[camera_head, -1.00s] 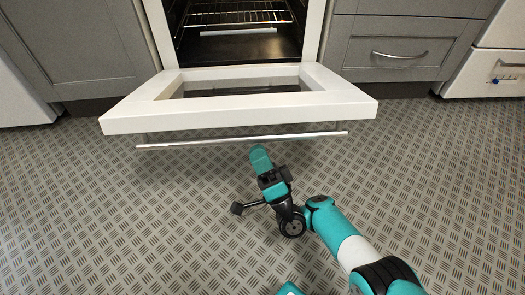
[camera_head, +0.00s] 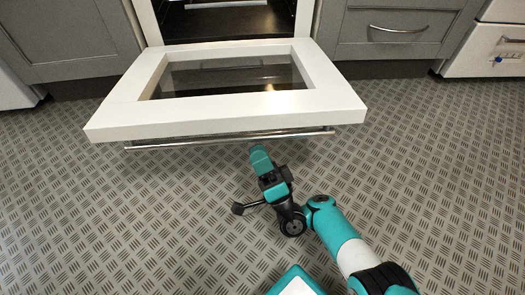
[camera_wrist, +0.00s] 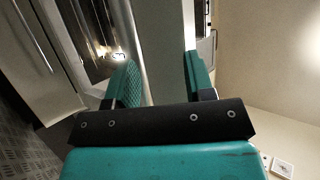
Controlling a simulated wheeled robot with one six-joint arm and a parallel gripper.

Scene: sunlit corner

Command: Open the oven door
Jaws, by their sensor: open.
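The white oven door (camera_head: 115,117) is swung down and open, close to level, its inner face and glass window (camera_head: 225,78) turned up. Its metal bar handle (camera_head: 230,140) runs under the near edge. My gripper (camera_head: 267,167) is low over the floor in front of the door, just below the handle in the picture. It is open, with no handle visibly held. In the wrist view, my gripper (camera_wrist: 163,80) has its two teal fingers apart. A pale band shows between them; I cannot tell whether it touches either finger.
The oven cavity (camera_head: 225,22) with a rack is behind the door. Grey cabinets stand left (camera_head: 65,35) and right (camera_head: 395,35), the right one with a drawer handle (camera_head: 398,29). The patterned floor (camera_head: 120,220) is clear around my arm.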

